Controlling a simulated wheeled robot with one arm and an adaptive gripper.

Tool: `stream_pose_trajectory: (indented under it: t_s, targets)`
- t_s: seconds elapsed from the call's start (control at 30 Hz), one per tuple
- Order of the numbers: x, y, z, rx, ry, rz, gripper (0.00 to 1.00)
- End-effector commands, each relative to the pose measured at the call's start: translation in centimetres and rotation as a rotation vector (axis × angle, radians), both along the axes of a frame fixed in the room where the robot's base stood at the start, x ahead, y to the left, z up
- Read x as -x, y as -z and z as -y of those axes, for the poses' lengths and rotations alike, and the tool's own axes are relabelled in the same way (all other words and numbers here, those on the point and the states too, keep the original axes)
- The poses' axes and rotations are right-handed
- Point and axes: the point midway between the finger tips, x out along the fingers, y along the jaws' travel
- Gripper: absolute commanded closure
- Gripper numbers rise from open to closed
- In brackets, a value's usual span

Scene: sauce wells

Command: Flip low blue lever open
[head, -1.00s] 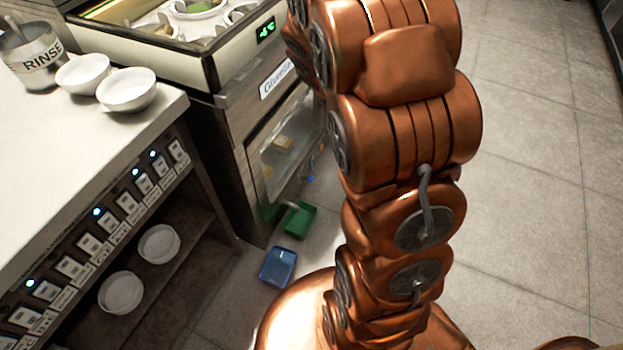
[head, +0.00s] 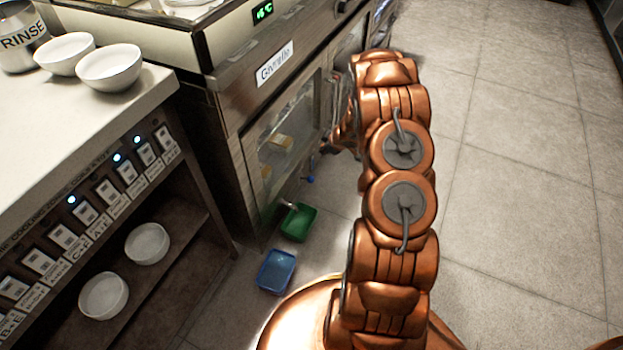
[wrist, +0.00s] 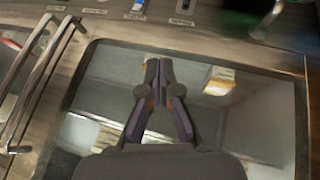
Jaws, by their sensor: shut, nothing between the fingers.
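The low blue lever (head: 311,179) is a small blue spot near the foot of the steel cabinet in the head view. A small blue piece (wrist: 137,7) at the top edge of the wrist view, on a strip with labels, looks like the same lever. Its position, open or closed, is too small to tell. My gripper (wrist: 158,66) is shut and empty, in front of the cabinet's glass door (wrist: 215,125). Its fingertips point toward the blue piece and are apart from it. In the head view my arm partly hides the gripper.
A metal spout (head: 288,205) sits over a green tray (head: 299,222) on the floor, with a blue tray (head: 276,272) nearer. A metal bar handle (wrist: 38,85) stands left of the glass in the wrist view. A counter with bowls (head: 108,67) is left. Floor at right is clear.

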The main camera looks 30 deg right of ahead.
Motion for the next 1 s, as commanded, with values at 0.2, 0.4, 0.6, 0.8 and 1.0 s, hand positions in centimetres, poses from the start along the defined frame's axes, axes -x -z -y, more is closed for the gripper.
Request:
stream_pose_trajectory:
  t_s: [0.2, 0.4, 0.6, 0.8, 1.0]
  targets:
    - [0.8, 4.4, -1.7, -0.090, -0.070, 0.015, 1.00]
    - [1.0, 5.0, -2.2, -0.113, -0.086, 0.020, 1.00]
    - [1.0, 4.9, -2.2, -0.111, -0.086, 0.020, 1.00]
    - [0.6, 5.6, -2.4, -0.111, -0.086, 0.020, 1.00]
    - [-1.0, 8.0, -2.8, -0.109, -0.088, 0.021, 1.00]
